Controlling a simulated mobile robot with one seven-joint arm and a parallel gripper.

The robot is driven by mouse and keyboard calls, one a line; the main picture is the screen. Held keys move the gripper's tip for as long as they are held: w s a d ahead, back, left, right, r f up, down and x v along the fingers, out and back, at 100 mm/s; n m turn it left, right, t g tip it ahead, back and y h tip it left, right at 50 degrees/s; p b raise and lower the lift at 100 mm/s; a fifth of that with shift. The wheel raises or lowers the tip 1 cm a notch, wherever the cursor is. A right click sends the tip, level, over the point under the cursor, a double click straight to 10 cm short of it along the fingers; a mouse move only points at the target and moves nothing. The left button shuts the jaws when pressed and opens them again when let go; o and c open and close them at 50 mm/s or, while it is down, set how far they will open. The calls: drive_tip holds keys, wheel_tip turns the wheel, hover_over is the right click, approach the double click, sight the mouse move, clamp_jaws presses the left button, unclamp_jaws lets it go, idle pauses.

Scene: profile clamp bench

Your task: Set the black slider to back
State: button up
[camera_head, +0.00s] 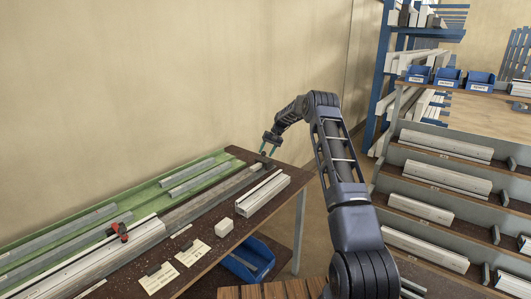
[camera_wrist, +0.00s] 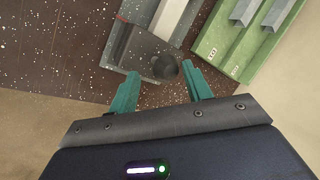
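The black slider (camera_wrist: 165,67) shows in the wrist view as a dark rounded knob at the end of a grey rail (camera_wrist: 145,55). In the head view the slider (camera_head: 264,160) is a small dark shape at the far right end of the long grey rail (camera_head: 205,200) on the bench. My gripper (camera_head: 267,151) is above that end of the rail. In the wrist view my gripper (camera_wrist: 160,71) is open, its two teal fingers on either side of the knob. I cannot tell whether they touch it or how high they are.
A green tray (camera_head: 145,190) with grey profiles lies along the wall side. A red clamp (camera_head: 118,231) sits on a pale profile at left. A white ribbed block (camera_head: 262,193) and a small white block (camera_head: 224,227) are nearer. A blue bin (camera_head: 248,262) sits below the bench top.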

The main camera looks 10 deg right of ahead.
drive_tip(key=shift+a, duration=0.2)
drive_tip(key=shift+d+r, duration=0.1)
drive_tip(key=shift+r, duration=0.2)
drive_tip(key=v, duration=1)
drive_tip(key=shift+d, duration=0.1)
